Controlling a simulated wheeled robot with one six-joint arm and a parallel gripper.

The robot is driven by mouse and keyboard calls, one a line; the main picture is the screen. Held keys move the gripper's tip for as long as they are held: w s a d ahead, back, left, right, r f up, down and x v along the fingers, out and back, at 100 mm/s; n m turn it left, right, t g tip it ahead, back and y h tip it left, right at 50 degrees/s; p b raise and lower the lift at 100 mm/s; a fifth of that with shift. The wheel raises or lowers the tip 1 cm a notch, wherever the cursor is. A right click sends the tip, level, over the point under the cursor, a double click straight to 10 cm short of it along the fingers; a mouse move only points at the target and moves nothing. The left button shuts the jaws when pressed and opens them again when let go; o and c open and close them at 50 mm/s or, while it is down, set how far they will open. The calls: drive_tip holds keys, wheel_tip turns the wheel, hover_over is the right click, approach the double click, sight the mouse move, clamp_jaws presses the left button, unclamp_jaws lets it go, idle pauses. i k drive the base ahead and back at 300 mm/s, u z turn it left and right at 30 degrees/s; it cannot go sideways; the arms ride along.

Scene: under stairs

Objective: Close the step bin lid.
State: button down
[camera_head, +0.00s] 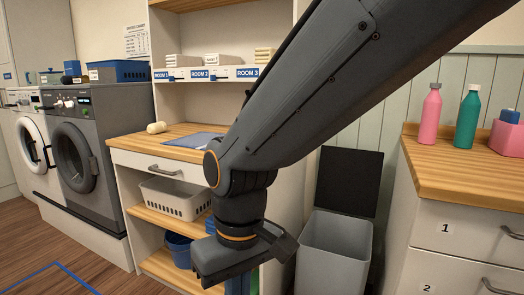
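The step bin (333,249) stands on the floor between the shelf unit and the drawer cabinet. Its body is light grey and its mouth is open. The dark bin lid (348,183) stands nearly upright at the back of the bin. My gripper (240,264) hangs at the end of my dark arm, to the left of the bin in the picture and in front of the shelf unit. The gripper appears apart from the lid. Its fingers are seen at an angle that hides whether they are open or shut. The bin's pedal is not visible.
The drawer cabinet (463,232) closely flanks the bin on the right, with a pink bottle (430,113) and a teal bottle (467,117) on top. The shelf unit (126,164) is on the left, holding a white basket (174,198). Washing machines (98,160) stand farther left. Open floor lies at lower left.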

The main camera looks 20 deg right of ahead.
sight(349, 179)
drive_tip(key=u, duration=0.6)
drive_tip(key=i, duration=0.9)
drive_tip(key=z, duration=0.65)
